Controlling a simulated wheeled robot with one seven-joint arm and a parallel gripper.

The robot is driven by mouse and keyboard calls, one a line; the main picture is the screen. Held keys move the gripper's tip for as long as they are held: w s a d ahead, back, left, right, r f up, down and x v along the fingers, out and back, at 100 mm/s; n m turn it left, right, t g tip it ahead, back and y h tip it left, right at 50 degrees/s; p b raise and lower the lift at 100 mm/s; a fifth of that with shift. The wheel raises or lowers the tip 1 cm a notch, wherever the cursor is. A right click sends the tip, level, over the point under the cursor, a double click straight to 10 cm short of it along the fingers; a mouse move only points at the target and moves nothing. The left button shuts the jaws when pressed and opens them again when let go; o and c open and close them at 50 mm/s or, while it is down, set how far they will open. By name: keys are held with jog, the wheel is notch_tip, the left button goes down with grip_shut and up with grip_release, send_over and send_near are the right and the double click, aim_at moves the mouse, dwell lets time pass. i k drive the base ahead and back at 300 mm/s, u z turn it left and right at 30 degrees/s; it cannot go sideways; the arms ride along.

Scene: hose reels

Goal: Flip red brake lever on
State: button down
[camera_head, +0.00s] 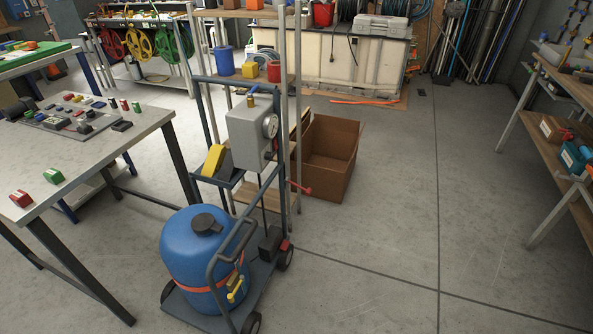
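A wheeled cart (262,268) carries a blue drum (200,250) and a grey box with a round gauge (252,130). A red lever (300,188) sticks out to the right of the cart's upright, beside the cardboard box. A small red part (284,245) sits low on the cart, just above a wheel. I cannot tell for certain which of these two is the brake lever, nor which position it is in. My gripper is not in view.
A grey workbench (150,120) with small parts stands at the left. An open cardboard box (330,158) stands behind the cart. A wooden-topped bench (565,85) is at the right. The concrete floor (400,240) right of the cart is clear.

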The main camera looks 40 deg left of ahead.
aim_at(308, 191)
jog(key=u, duration=0.55)
jog(key=i, duration=1)
jog(key=u, duration=0.75)
jog(key=i, duration=0.7)
jog(key=u, duration=0.15)
